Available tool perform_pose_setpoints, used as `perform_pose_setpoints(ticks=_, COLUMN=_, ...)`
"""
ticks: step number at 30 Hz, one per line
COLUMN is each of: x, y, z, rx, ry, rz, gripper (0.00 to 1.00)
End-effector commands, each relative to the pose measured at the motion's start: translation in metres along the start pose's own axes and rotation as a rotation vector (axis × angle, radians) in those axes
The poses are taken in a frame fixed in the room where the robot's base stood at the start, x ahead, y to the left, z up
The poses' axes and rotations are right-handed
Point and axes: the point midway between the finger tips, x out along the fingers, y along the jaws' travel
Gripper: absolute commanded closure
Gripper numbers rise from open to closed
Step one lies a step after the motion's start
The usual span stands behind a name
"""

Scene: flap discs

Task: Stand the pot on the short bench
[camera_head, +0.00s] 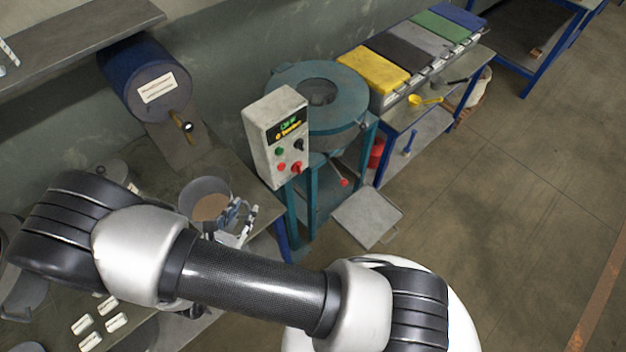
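A grey round pot (203,190) with brown contents stands upright, its mouth facing up, above the bench at the left. My gripper (233,212) is at the right side of the pot, by its rim. The fingers are small in view and overlap the pot's edge, so I cannot tell whether they grip it. My arm hides the pot's lower front and part of the bench. I cannot tell which is the short bench.
A teal round machine (345,113) with a grey control box (270,140) stands right of the pot. Coloured lidded bins (375,72) fill much of the blue-legged bench. A blue drum (135,70) is at the back left. A grey plate (368,218) lies low by the machine. The right floor is clear.

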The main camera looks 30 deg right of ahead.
Motion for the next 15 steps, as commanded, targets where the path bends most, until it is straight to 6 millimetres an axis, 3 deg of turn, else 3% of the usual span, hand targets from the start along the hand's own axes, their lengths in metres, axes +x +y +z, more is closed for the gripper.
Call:
perform_pose_setpoints(ticks=1, x=0.002, y=-0.002, z=0.035, rx=0.106, ry=0.001, rz=-0.079, gripper=0.69)
perform_pose_setpoints(ticks=6, x=-0.001, y=-0.033, z=0.124, rx=0.422, ry=0.021, rz=-0.339, gripper=0.69)
perform_pose_setpoints(ticks=9, x=-0.009, y=-0.058, z=0.166, rx=0.614, ry=0.045, rz=-0.48, gripper=0.69)
perform_pose_setpoints(ticks=15, x=-0.037, y=-0.109, z=0.226, rx=1.01, ry=0.125, rz=-0.727, gripper=0.69)
